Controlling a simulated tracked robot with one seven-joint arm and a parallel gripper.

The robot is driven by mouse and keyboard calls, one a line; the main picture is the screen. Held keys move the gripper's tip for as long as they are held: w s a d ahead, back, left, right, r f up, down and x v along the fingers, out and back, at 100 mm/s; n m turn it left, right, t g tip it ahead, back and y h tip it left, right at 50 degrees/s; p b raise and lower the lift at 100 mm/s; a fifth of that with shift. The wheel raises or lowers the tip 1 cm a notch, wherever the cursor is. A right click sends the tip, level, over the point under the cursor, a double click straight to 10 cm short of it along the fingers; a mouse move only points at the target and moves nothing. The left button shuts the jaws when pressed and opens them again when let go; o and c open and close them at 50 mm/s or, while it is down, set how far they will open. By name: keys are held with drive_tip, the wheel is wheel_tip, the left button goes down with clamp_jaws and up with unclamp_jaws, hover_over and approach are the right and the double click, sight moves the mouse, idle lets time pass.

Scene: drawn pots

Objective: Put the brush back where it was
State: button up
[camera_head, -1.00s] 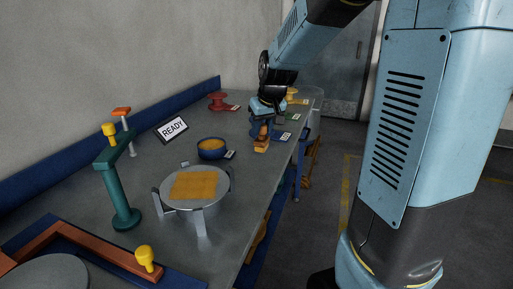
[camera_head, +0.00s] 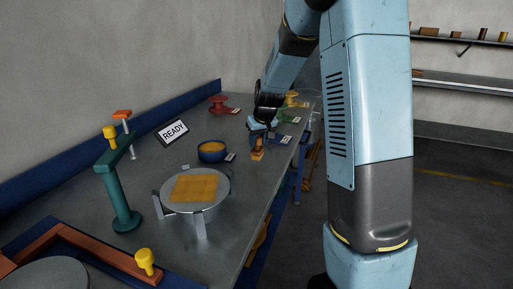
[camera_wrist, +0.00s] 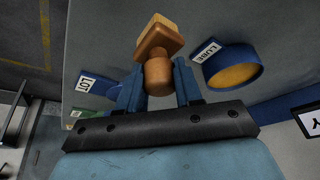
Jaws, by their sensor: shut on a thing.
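The brush (camera_head: 257,154) has a brown wooden handle and a pale yellow block at its end. My gripper (camera_head: 260,138) is shut on the brush handle and points down over the far part of the bench. In the wrist view the brush (camera_wrist: 160,42) stands out between the two blue fingers of my gripper (camera_wrist: 158,84). I cannot tell whether the brush touches the bench top. A blue bowl (camera_head: 212,157) with yellow contents is left of it, beside a label that reads LUBE (camera_wrist: 207,51).
A round plate (camera_head: 222,184) with a yellow grid stands nearer. A teal post (camera_head: 116,190) and an orange-brown frame (camera_head: 92,245) are at the left. A READY sign (camera_head: 173,131), a red spool (camera_head: 218,104) and a yellow spool (camera_head: 291,100) are farther back. A LOT label (camera_wrist: 87,85) lies near my gripper.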

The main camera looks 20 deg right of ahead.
sight(258, 146)
drive_tip(key=shift+f, duration=1.5)
drive_tip(key=shift+f, duration=0.15)
drive_tip(key=o, duration=1.1)
drive_tip(key=a+v, duration=0.1)
drive_tip(key=v, duration=1)
drive_tip(key=s+r, duration=0.5)
drive_tip(key=s, duration=0.3)
drive_tip(key=s+r, duration=0.4)
drive_tip(key=s, duration=0.4)
drive_tip(key=shift+m+t+h, duration=0.4)
drive_tip(key=shift+m+t, duration=0.1)
drive_tip(key=shift+m, duration=0.4)
drive_tip(key=shift+s+a+r, duration=0.1)
drive_tip(key=shift+s+r, duration=0.05)
drive_tip(key=shift+s, duration=4)
drive_tip(key=shift+s+a+r, duration=0.1)
drive_tip(key=shift+s, duration=4.05)
